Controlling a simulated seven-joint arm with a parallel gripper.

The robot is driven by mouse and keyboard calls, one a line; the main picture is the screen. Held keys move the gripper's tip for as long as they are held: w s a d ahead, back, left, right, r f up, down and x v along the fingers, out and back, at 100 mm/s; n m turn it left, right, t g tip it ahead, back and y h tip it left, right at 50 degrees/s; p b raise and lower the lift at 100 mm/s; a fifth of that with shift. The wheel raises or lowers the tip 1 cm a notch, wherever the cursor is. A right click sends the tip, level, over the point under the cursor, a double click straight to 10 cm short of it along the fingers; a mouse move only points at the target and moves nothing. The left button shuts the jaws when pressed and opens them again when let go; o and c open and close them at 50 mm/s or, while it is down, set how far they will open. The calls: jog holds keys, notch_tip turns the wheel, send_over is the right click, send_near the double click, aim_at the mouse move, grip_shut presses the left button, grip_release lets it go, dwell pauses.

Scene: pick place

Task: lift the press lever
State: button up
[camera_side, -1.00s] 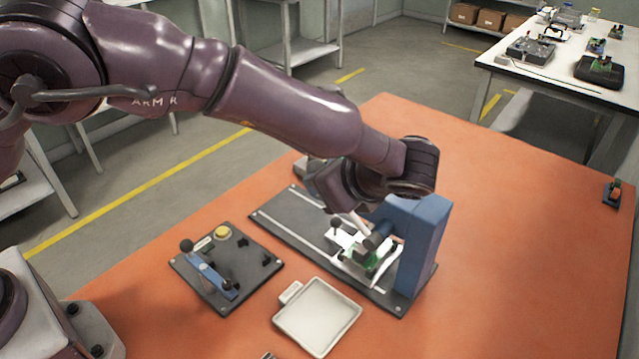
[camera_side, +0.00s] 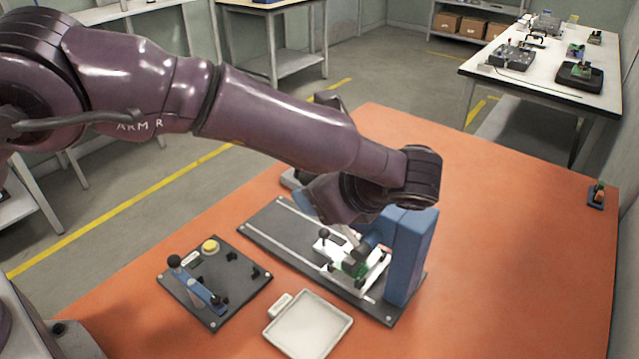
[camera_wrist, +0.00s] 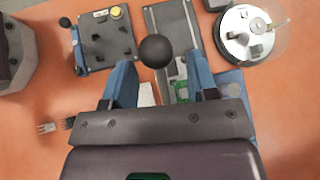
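The press has a blue column (camera_side: 412,258) on a dark grey base plate (camera_side: 268,222). A white carriage (camera_side: 330,249) with a green board (camera_side: 352,268) sits beside the column. In the wrist view, a black ball knob (camera_wrist: 155,51) appears large, within the gap between the fingertips and apart from both. In the side view my wrist hangs over the press and hides the lever and most of the fingers.
A panel (camera_side: 200,318) with a blue lever and yellow button stands left of the press. A pale tray (camera_side: 308,328) lies in front. A round metal device (camera_wrist: 250,35) shows upper right in the wrist view.

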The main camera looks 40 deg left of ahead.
dwell(0.3)
jog(key=v, duration=1.2)
jog(key=shift+d+r, duration=0.2)
jog(key=shift+d, duration=0.15)
jog(key=shift+s, duration=0.1)
notch_tip(320, 180, down, 5)
jog(key=n+h, duration=0.2)
jog(key=s+a+r+n+t+h, duration=0.1)
jog(key=s+a+n, duration=0.4)
jog(key=a, duration=0.5)
jog(key=s+a+r+n+t+h, duration=0.1)
jog(key=s+a+r+n+h, duration=0.3)
jog(key=s+a, duration=0.5)
jog(key=s+a+r+n+t+h, duration=0.1)
jog(key=s+a+r+n+h, duration=0.2)
jog(key=s+a+r+n, duration=0.3)
jog(key=shift+s+a+r+n, duration=0.25)
jog(key=shift+s+a+n, duration=0.55)
jog(key=shift+a, duration=1.95)
